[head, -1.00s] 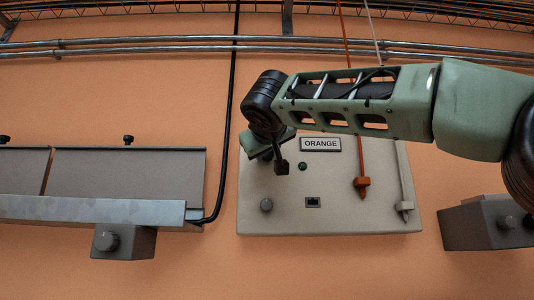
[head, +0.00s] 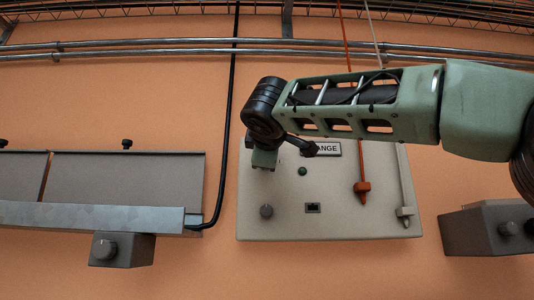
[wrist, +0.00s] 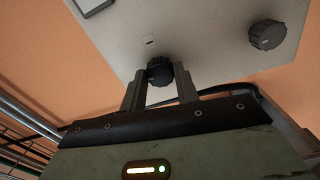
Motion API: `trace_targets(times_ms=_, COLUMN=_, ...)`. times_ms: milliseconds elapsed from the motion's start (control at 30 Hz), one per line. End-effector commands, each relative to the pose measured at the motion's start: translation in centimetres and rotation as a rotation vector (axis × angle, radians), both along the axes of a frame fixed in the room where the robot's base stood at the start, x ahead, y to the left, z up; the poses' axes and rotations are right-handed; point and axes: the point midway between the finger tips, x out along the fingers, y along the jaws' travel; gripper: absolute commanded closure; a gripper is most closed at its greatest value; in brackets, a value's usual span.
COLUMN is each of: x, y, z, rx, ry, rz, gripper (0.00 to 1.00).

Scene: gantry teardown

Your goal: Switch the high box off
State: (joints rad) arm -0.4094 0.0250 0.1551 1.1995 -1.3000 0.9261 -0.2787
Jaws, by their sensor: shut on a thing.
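The high box is a pale beige panel (head: 340,215) on the orange wall, with a label (head: 328,149) partly covered by my wrist; only "ANGE" reads. My gripper (head: 264,160) is at its upper left corner. In the wrist view my gripper (wrist: 160,80) has a finger on each side of a dark round knob (wrist: 160,69) and is shut on it. That knob is hidden behind my gripper in the head view. A second round knob (head: 266,211) sits lower left and shows free in the wrist view (wrist: 267,35). A small dark green lamp (head: 303,171) is beside my gripper.
Grey boxes with knobs stand left (head: 122,249) and right (head: 490,228). A black cable (head: 229,120) runs beside the panel.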

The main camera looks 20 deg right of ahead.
Motion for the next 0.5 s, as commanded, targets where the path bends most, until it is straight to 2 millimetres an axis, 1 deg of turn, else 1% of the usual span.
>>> trace_targets(times_ms=200, x=-0.03, y=0.05, z=0.07, rx=-0.103, ry=0.033, rz=0.001, gripper=0.92)
trace_targets(times_ms=500, x=-0.04, y=0.08, z=0.02, rx=-0.164, ry=0.053, rz=0.002, gripper=0.92)
